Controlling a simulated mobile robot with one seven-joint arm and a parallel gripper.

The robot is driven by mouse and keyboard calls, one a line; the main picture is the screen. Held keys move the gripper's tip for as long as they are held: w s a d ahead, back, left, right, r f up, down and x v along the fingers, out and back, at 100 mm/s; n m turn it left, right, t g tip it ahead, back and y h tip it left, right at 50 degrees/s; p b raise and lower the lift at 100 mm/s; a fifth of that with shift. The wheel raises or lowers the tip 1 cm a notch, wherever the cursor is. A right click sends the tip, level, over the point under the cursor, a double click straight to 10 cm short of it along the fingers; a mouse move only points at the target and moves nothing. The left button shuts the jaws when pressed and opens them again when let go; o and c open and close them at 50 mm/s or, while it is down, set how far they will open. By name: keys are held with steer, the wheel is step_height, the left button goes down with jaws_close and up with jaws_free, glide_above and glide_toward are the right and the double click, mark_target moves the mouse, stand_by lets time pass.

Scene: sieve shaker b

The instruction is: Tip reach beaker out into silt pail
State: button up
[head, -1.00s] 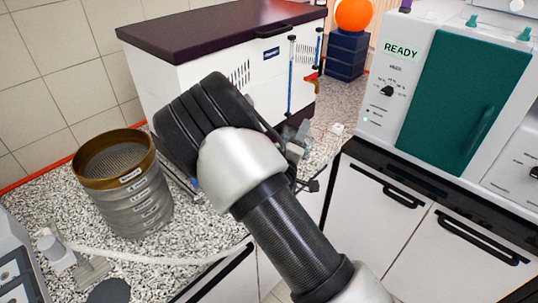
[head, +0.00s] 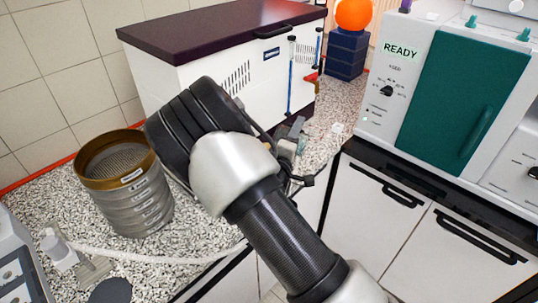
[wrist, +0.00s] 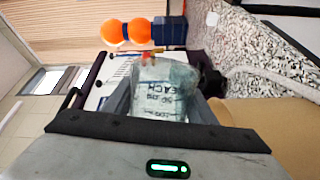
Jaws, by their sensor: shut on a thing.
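The reach beaker (wrist: 160,92) is clear, with dark printed letters, and sits between my fingers in the wrist view. My gripper (wrist: 163,105) is shut on it. In the head view my gripper (head: 293,138) is mostly hidden behind my own arm, and only a little of the beaker area shows past it. I cannot tell from these frames what the beaker holds or how far it is tilted. I cannot pick out the silt pail for sure. A plain tan surface (wrist: 268,130) fills the lower right of the wrist view, and I cannot tell what it is.
A stack of sieves (head: 140,200) with a brass top stands on the speckled bench (head: 205,235) at left. A white cabinet with a dark lid (head: 215,30) stands behind my arm. A teal-door oven (head: 465,100) is at right.

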steer(key=shift+a+f+n, duration=0.25)
steer(key=shift+f+n, duration=0.1)
steer(key=shift+n, duration=0.55)
stand_by(0.4)
steer(key=shift+w+a+r+n+p, duration=0.15)
steer(key=shift+a+r+n+p, duration=0.2)
steer(key=shift+n+p, duration=0.35)
stand_by(0.7)
steer(key=shift+d, duration=0.1)
